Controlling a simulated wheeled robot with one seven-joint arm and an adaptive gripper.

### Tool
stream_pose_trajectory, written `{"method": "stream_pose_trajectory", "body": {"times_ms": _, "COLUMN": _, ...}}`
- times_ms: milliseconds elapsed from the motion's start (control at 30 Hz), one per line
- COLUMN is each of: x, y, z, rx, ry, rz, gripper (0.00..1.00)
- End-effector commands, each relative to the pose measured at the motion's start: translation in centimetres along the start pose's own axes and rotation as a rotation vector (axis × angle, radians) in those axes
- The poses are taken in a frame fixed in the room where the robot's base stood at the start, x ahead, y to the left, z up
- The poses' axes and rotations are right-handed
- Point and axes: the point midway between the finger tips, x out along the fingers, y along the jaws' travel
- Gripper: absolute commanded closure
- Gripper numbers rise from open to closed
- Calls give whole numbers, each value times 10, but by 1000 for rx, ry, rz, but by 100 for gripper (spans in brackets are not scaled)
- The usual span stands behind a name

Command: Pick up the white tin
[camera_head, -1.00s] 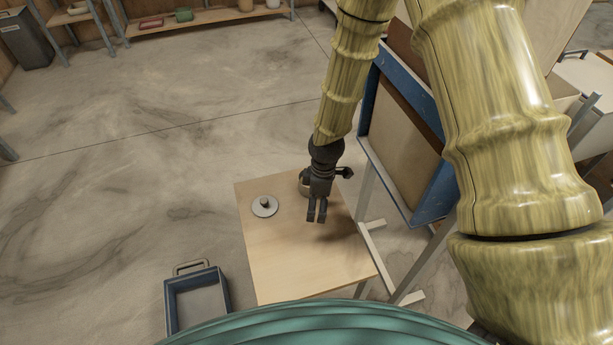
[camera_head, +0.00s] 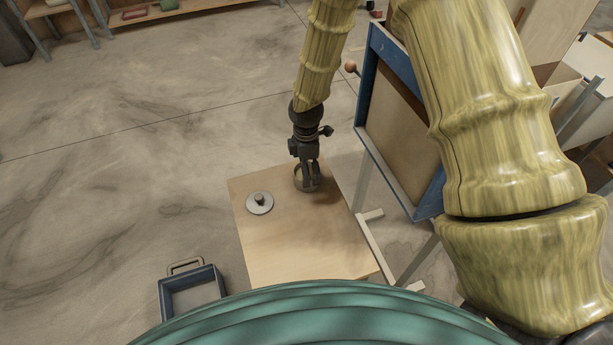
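A round, pale tan-grey tin-like object (camera_head: 297,174) stands at the far edge of the small wooden table. It is mostly hidden behind my gripper, and I cannot confirm that it is the white tin. My dark gripper (camera_head: 311,186) points down in front of it and overlaps it in the picture. I cannot tell whether the fingers touch it or how far apart they are. A round grey lid-like disc with a dark knob (camera_head: 260,203) lies on the table to the left of my gripper.
The wooden table top (camera_head: 300,250) is clear toward the near side. A blue-framed panel (camera_head: 375,65) stands close on the right. A blue tray with a handle (camera_head: 190,292) is on the floor at left. Shelves (camera_head: 120,25) stand at the back.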

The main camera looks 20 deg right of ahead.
Motion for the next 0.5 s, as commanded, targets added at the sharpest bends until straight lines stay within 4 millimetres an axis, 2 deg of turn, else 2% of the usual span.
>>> {"method": "stream_pose_trajectory", "body": {"times_ms": 500, "x": 47, "y": 7, "z": 3, "rx": 0, "ry": 0, "rz": 0, "gripper": 4}}
